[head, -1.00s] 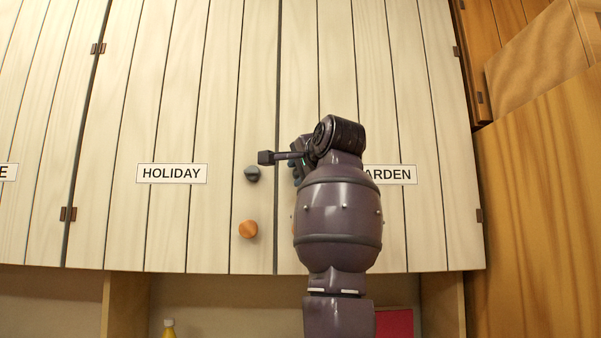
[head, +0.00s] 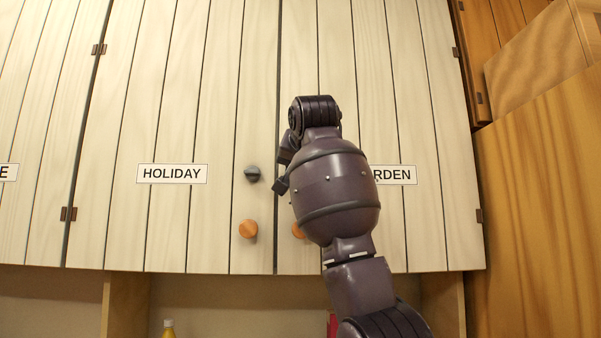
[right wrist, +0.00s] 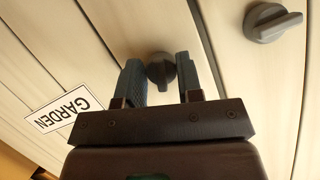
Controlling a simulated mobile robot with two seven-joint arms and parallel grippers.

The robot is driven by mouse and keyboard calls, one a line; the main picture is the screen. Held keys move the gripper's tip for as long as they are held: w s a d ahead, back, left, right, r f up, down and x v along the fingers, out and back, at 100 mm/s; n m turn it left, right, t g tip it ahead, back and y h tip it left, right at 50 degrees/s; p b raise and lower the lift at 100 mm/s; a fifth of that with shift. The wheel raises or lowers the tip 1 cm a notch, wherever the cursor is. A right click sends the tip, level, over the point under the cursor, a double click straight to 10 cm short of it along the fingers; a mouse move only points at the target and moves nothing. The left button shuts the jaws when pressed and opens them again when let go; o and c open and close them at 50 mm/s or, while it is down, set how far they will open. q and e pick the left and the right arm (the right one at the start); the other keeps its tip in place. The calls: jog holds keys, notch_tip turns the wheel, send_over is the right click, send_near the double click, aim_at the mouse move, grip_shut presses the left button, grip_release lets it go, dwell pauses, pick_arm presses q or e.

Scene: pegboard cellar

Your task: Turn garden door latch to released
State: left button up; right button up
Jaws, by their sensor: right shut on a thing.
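The garden door latch is a dark grey turn-knob (right wrist: 160,72) beside the GARDEN label (right wrist: 62,108) in the right wrist view. My right gripper (right wrist: 158,64) is shut on this knob, one finger on each side. The knob's ridge runs roughly along the fingers, about crosswise to the ridge of the matching grey holiday latch (right wrist: 272,22). In the head view my right arm hides the garden latch and most of the gripper. The holiday latch (head: 252,173) shows just left of the door seam. My left gripper is not in view.
Orange knobs sit below the latches, one on the holiday door (head: 248,229) and one on the garden door (head: 299,230), partly behind my arm. A HOLIDAY label (head: 172,174) marks the left door. Below the cabinet are a yellow bottle (head: 168,328) and a red item (head: 332,325).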

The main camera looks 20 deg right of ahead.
jog(key=shift+n+g+h, duration=0.3)
jog(key=shift+n+h, duration=0.5)
jog(key=shift+n, duration=0.3)
jog(key=o, duration=0.9)
jog(key=shift+s, duration=0.1)
pick_arm(q)
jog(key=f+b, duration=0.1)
jog(key=b, duration=0.1)
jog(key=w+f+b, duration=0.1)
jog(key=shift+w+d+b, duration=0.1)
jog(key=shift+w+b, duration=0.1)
jog(key=shift+b, duration=0.15)
pick_arm(e)
jog(key=v, duration=1)
jog(key=shift+s+a+r, duration=0.1)
jog(key=shift+s+r, duration=0.1)
jog(key=shift+s, duration=0.05)
